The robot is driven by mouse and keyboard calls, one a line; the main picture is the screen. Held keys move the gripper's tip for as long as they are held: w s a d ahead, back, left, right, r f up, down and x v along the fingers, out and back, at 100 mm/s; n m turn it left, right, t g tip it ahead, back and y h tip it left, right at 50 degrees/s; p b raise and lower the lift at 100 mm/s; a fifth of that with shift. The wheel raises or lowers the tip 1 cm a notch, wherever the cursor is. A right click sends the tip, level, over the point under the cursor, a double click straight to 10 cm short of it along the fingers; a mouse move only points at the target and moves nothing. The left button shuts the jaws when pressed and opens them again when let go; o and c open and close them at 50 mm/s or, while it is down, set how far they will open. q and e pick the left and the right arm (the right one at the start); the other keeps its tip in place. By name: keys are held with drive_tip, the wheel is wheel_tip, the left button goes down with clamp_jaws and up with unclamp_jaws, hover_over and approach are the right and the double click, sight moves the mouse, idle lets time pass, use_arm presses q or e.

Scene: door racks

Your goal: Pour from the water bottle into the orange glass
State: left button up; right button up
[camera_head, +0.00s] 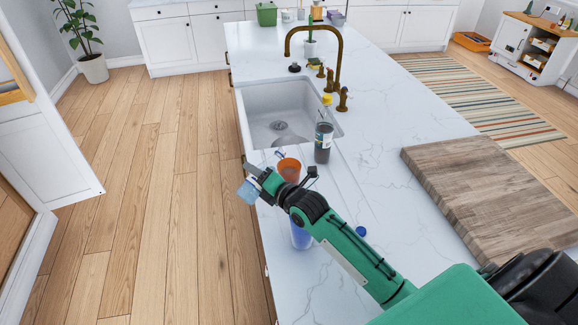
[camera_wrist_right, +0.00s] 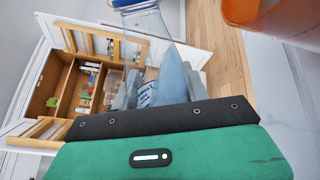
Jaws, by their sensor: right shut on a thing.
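The orange glass (camera_head: 289,170) stands upright on the white counter beside the sink; its orange side also shows at the top right of the right wrist view (camera_wrist_right: 275,18). My right gripper (camera_head: 262,182) is shut on the clear water bottle (camera_head: 248,191), just left of the glass. The bottle is tilted, with its pale blue lower part out past the counter edge and its neck up near the glass rim. In the right wrist view the clear bottle (camera_wrist_right: 158,45) rises from the jaws. I cannot tell whether water is flowing. My left gripper is not in view.
A dark bottle with a yellow cap (camera_head: 323,142) stands right behind the glass, near the sink (camera_head: 270,105). A blue glass (camera_head: 301,238) stands under my right arm. A blue cap (camera_head: 361,231) and a wooden board (camera_head: 480,195) lie to the right.

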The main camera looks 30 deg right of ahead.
drive_tip(key=shift+d+n, duration=0.1)
drive_tip(key=shift+n, duration=0.2)
drive_tip(key=n, duration=0.1)
drive_tip(key=d+n, duration=0.1)
drive_tip(key=n, duration=0.1)
drive_tip(key=r+n, duration=0.1)
drive_tip(key=shift+w+d+n+h+p, duration=0.25)
drive_tip(key=shift+w+n+h+p, duration=0.05)
drive_tip(key=shift+w+h+p, duration=0.1)
drive_tip(key=n, duration=0.3)
drive_tip(key=shift+s+a+r+t, duration=0.15)
drive_tip(key=shift+a+r+t, duration=0.15)
drive_tip(key=shift+t, duration=0.1)
drive_tip(key=shift+a+n, duration=0.1)
drive_tip(key=shift+n, duration=0.7)
drive_tip(key=shift+r+n+t+p, duration=0.3)
drive_tip(key=shift+r+n+p, duration=0.3)
drive_tip(key=shift+n, duration=0.5)
